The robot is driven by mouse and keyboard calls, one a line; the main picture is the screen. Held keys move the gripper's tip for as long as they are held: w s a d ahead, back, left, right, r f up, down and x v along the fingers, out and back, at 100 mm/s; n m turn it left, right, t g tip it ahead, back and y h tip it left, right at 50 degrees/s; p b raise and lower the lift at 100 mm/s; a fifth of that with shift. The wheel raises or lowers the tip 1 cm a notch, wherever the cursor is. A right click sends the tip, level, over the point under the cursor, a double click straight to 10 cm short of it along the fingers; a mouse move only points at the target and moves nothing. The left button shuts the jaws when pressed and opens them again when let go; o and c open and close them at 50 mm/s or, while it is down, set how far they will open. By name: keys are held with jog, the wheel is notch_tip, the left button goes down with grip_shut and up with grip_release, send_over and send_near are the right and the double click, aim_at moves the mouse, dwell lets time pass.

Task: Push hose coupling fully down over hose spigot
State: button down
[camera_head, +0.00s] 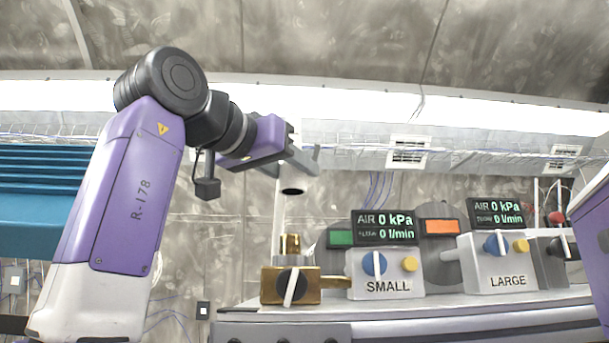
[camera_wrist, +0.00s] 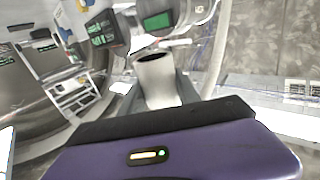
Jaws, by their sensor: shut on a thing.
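My gripper (camera_head: 298,163) is shut on the hose coupling (camera_wrist: 158,82), a pale, short tube with a dark round opening. In the head view the coupling (camera_head: 292,184) hangs below the fingers, its dark open end facing down; its upper part is mostly hidden. The brass hose spigot (camera_head: 290,245) stands upright on a brass valve block (camera_head: 270,284) with a black knob and white lever. The coupling is above the spigot, roughly in line with it in the head view, with a clear gap between. The spigot cannot be made out in the wrist view.
Right of the brass valve stand a box marked SMALL (camera_head: 386,287) and a box marked LARGE (camera_head: 508,282). Their displays (camera_head: 386,226) (camera_head: 497,213) read 0 kPa. All stand on a grey bench (camera_head: 450,308). The air above the spigot looks free.

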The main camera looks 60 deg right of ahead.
aim_at(284, 237)
jog(key=shift+a, duration=0.1)
dwell(0.3)
jog(key=shift+f+b, duration=1.15)
jog(key=shift+f, duration=0.45)
jog(key=shift+f+b, duration=0.9)
jog(key=shift+f, duration=0.4)
jog(key=shift+p, duration=0.55)
jog(key=shift+f+b, duration=2)
jog(key=shift+f, duration=0.9)
jog(key=c, duration=0.8)
grip_release()
jog(key=shift+a, duration=0.1)
jog(key=shift+a+b, duration=0.85)
jog(key=shift+a, duration=3)
